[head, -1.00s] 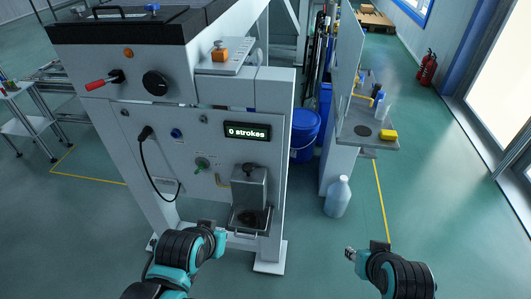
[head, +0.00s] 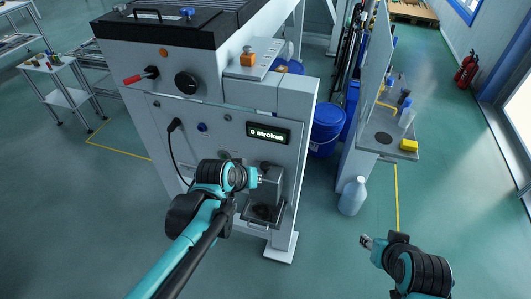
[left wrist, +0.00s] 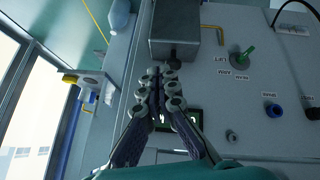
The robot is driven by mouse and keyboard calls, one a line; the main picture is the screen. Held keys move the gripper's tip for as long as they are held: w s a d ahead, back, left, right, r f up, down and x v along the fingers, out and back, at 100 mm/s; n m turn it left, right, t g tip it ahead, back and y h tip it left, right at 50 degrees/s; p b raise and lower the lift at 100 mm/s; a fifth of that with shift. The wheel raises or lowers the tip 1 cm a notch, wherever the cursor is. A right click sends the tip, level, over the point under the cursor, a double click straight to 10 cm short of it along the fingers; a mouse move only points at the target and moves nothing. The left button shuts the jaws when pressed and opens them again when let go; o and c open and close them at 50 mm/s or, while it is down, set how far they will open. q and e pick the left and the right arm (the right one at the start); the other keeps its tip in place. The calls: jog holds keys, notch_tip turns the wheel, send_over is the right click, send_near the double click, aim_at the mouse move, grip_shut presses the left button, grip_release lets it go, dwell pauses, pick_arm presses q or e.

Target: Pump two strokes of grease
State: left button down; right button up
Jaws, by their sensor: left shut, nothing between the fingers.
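The grease pump is a grey box (head: 291,187) low on the panel, with a dark tray (head: 262,212) under it. The stroke display (head: 268,132) reads "0 strokes". My left gripper (head: 264,175) is shut and empty in front of the panel, beside the pump box and below the display. In the left wrist view the shut fingertips (left wrist: 159,76) are close to a dark round knob (left wrist: 173,54) on the end of the grey box (left wrist: 175,28); I cannot tell whether they touch. The fingers partly hide the display there. My right gripper (head: 367,241) hangs over the floor, away from the panel; its opening is too small to judge.
A side shelf (head: 385,140) with a yellow item (head: 409,146), a blue drum (head: 327,129) and a jug (head: 352,196) stand to the right.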

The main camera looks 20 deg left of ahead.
pick_arm(q)
jog(key=w+r+n+h+p, duration=0.15)
jog(key=w+r+p, duration=0.35)
jog(key=w, duration=0.5)
jog(key=n+t+p, duration=0.1)
jog(key=n+p, duration=0.1)
jog(key=p, duration=0.2)
send_over(264, 166)
notch_tip(264, 166, down, 3)
jog(key=shift+r+m, duration=0.2)
jog(key=shift+m, duration=0.05)
pick_arm(e)
notch_tip(264, 166, up, 11)
pick_arm(q)
notch_tip(264, 166, down, 9)
jog(key=b, duration=0.7)
jog(key=shift+r, duration=0.1)
pick_arm(e)
notch_tip(264, 166, down, 7)
pick_arm(q)
jog(key=shift+f+b, duration=0.4)
pick_arm(e)
jog(key=shift+f, duration=0.45)
